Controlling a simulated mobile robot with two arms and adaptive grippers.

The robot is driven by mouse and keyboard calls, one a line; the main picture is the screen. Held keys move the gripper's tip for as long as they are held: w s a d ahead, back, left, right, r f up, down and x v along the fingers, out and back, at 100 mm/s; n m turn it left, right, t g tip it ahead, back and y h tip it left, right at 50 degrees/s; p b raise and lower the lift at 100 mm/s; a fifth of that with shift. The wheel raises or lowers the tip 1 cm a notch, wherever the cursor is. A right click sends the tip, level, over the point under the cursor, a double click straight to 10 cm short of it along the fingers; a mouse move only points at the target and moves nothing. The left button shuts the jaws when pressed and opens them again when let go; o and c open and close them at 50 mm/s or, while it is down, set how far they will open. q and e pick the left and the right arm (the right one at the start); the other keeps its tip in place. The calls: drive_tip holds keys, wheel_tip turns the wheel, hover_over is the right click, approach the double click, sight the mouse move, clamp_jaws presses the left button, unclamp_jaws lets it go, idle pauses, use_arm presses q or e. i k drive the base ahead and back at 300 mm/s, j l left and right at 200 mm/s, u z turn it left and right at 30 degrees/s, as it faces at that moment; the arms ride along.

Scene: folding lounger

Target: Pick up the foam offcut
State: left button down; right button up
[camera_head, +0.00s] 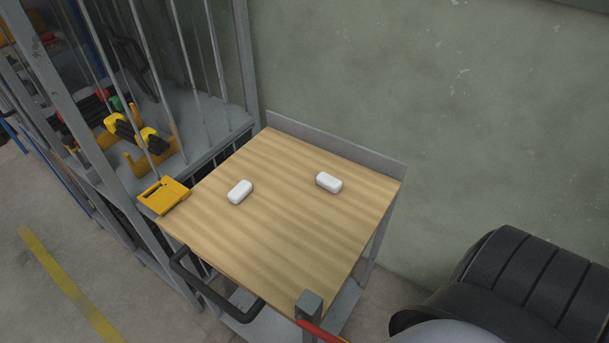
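Two small white blocks with rounded edges lie apart on the wooden top of a cart (285,230). One white block (240,191) is left of the middle, and the other white block (328,182) is to the right, nearer the back. They look alike, and I cannot tell which of them is the foam offcut, if either is. Neither of my grippers is in view, and nothing touches the blocks.
A raised grey lip (335,145) runs along the back edge by the wall. A metal rack (185,100) stands at left. A dark ribbed object (530,280) is at lower right. The front tabletop is clear.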

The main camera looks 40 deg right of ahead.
sight(333, 185)
drive_tip(key=z, duration=0.4)
drive_tip(key=j+z, duration=0.15)
drive_tip(key=z, duration=0.2)
drive_tip(key=i+z, duration=0.1)
drive_tip(key=z, duration=0.3)
drive_tip(key=j+z, duration=0.15)
drive_tip(key=z, duration=0.25)
